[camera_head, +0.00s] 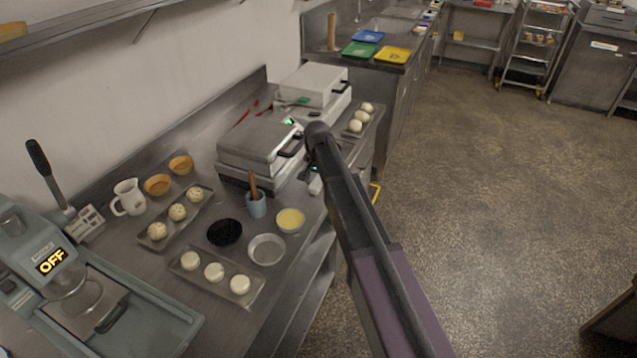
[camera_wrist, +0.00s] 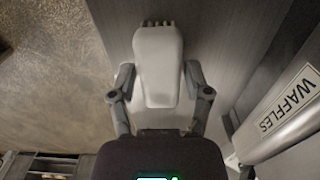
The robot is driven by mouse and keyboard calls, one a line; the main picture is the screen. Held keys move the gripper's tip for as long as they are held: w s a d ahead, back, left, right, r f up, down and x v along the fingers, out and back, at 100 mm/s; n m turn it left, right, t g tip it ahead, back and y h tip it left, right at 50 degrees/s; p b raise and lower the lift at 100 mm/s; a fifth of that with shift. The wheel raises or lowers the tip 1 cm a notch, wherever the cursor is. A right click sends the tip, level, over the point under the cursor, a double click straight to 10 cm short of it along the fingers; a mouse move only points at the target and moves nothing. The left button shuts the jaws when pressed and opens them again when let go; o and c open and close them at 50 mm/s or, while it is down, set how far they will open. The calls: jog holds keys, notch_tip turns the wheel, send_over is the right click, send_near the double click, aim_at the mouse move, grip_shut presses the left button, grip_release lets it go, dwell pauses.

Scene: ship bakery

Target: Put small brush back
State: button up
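The small brush (camera_wrist: 158,62) is a pale, broad-bodied brush with a short row of bristles at its far end. In the wrist view my gripper (camera_wrist: 159,80) has one finger against each side of it and holds it over a grey metal surface. In the head view my arm hides most of the gripper, near the front right of the closer waffle iron. A small pale part (camera_head: 315,186) shows there beside the arm; I cannot tell whether it is the brush. A blue cup (camera_head: 256,207) with a brown handle standing in it is to the left.
The closer waffle iron (camera_head: 258,143) and a farther one (camera_head: 312,82) stand by my arm. A tray of dough balls (camera_head: 178,212), a tray of pale rounds (camera_head: 215,272), a yellow-filled bowl (camera_head: 290,220) and an empty round tin (camera_head: 266,249) crowd the counter. Open floor lies right.

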aim_at(317, 182)
jog(key=shift+o, duration=0.2)
jog(key=shift+r, duration=0.15)
notch_tip(317, 182, up, 12)
jog(key=p, duration=1.2)
dwell(0.3)
dwell(0.7)
jog(key=s+d+n, duration=0.4)
jog(key=s+d, duration=1.9)
jog(key=s, duration=0.2)
jog(key=shift+s+d, duration=0.2)
jog(key=shift+s, duration=0.15)
jog(key=shift+f, duration=0.4)
